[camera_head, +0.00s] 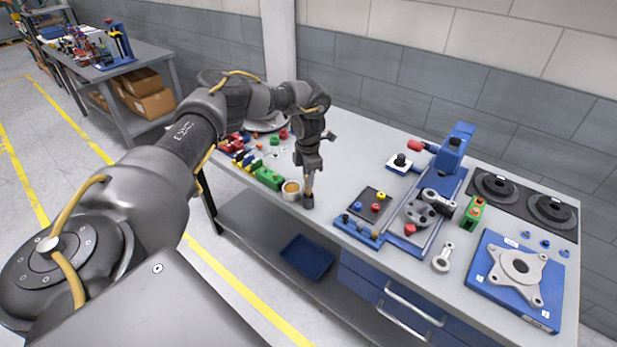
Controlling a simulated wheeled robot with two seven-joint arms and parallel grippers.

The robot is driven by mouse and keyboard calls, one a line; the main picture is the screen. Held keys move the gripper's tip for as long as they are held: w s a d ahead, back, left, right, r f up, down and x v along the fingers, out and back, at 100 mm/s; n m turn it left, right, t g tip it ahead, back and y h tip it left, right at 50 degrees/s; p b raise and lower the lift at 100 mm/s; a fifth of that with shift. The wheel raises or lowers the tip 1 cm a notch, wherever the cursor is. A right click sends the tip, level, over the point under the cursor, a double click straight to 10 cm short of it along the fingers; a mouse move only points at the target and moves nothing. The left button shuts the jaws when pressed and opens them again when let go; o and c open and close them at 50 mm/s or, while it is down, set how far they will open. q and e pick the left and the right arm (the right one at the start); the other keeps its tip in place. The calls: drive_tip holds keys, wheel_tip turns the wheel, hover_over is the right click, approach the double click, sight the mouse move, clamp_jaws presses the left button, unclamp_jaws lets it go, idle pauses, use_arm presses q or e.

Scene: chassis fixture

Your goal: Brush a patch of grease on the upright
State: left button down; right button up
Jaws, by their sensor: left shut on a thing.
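My left gripper (309,174) points down over the front of the bench, shut on a small brush (308,200). A short piece of the handle and the dark head show below the fingers. The brush is just right of a small white cup (291,192) with tan-brown contents, probably grease; I cannot tell whether they touch. The blue upright (454,148) stands at the back end of the blue chassis fixture (429,213), well to the right of the gripper. No grease patch can be made out on it. My right gripper is not in view.
A dark tray with coloured knobs (371,202) lies between brush and fixture. Grey metal parts (420,212) sit on the fixture. A blue plate with a flange (518,279) and two dark round units (497,187) are at right. Coloured parts (268,179) lie left of the cup.

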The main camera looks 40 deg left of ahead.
use_arm(q)
drive_tip(key=shift+r+p, duration=2.2)
drive_tip(key=shift+r, duration=0.9)
